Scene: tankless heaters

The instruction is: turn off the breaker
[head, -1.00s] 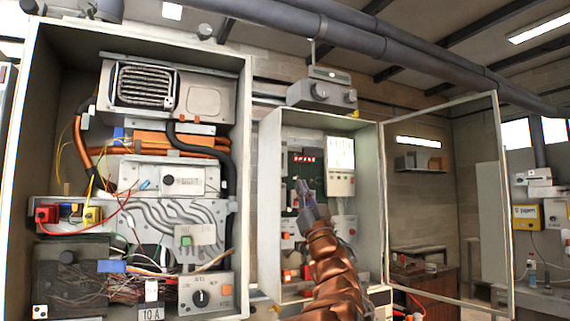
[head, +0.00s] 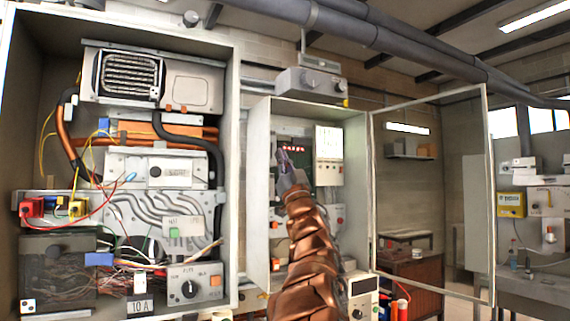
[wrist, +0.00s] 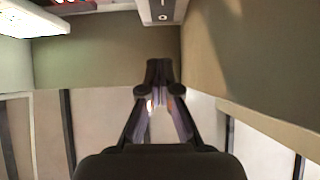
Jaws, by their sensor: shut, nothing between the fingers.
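The smaller wall cabinet (head: 258,190) stands open in the head view, with a green board (head: 326,190) and a row of small red parts (head: 294,149) inside. I cannot tell for certain which part is the breaker. My gripper (head: 282,154) is shut and empty, in front of the cabinet's left inner side, close below and left of the red row. Contact cannot be told. My copper-coloured arm hides the cabinet's lower middle. In the wrist view my gripper (wrist: 160,68) points at a plain greenish inner surface, and red parts (wrist: 68,3) show at the top left edge.
The cabinet's glass door (head: 430,190) is swung open to the right. A larger open cabinet (head: 236,130) with wires and a dial box (head: 195,287) stands at the left. A grey box (head: 308,82) sits above the smaller cabinet. A workbench (head: 540,290) is far right.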

